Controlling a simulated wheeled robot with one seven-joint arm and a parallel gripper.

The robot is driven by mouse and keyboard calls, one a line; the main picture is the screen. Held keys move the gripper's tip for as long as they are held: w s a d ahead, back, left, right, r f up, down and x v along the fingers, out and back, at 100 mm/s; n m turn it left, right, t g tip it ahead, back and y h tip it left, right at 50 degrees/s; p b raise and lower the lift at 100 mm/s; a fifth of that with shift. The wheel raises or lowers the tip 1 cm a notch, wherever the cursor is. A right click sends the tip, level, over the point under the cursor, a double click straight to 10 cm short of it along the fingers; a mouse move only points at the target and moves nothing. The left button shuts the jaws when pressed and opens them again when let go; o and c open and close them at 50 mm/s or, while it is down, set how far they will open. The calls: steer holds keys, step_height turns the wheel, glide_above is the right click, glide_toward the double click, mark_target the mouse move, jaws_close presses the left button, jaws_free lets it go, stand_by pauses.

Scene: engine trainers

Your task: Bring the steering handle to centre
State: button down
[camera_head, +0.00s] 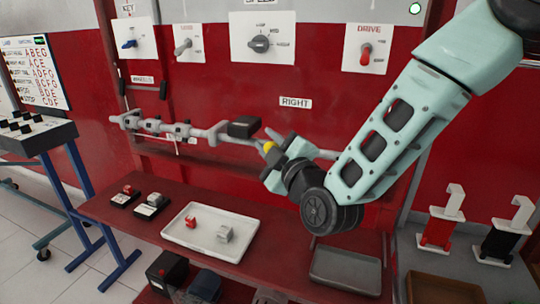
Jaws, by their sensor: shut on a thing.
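A grey horizontal shaft (200,133) with several collars runs along the front of the red panel, below a white RIGHT label (295,102). A black block (243,127) sits on it, left of my gripper.
Above are the KEY, SPEED (262,44) and red-handled DRIVE (366,52) switches. Below, a red shelf (130,215) bears a white tray (180,240) with small red and grey pieces, and a grey tray (345,268). Red and black clamp-like stands (440,230) are at right.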

steer(key=f+n+y+b, duration=0.1)
steer(key=f+n+b, duration=0.1)
steer(key=b, duration=0.4)
steer(key=s+f+n+t+y+b, duration=0.1)
steer(key=f+n+y+b, duration=0.1)
steer(key=b, duration=0.5)
steer(key=shift+s+a+f+n+b, duration=0.1)
steer(key=shift+a+n+b, duration=0.1)
steer(key=shift+n+b, duration=0.15)
steer(key=shift+t, duration=0.3)
steer(key=c, duration=1.2)
jaws_free()
